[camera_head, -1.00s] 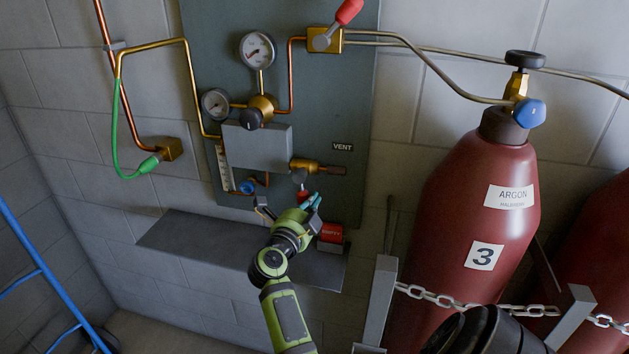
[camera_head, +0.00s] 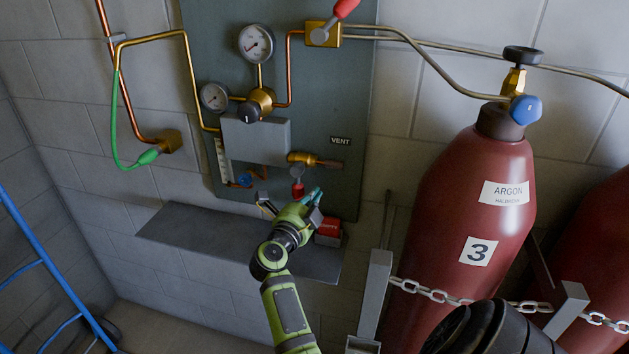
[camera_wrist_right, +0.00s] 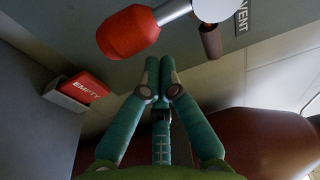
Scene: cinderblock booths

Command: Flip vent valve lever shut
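The vent valve (camera_head: 302,158) is a brass fitting on the dark panel beside the VENT label (camera_head: 340,141). Its lever has a grey hub and a red handle (camera_head: 297,189) that hangs down. In the right wrist view the red handle (camera_wrist_right: 128,33) lies up and left of the fingertips, with a visible gap in the picture. My right gripper (camera_head: 315,196) is just right of and below the handle in the head view. Its teal fingertips (camera_wrist_right: 158,75) are together, with nothing between them. My left gripper is not in view.
A grey shelf (camera_head: 190,232) juts out below the panel. A red EMPTY tag in a holder (camera_head: 328,228) is close to my gripper. A second red-handled valve (camera_head: 322,34) is above. A chained red argon cylinder (camera_head: 455,200) stands to the right.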

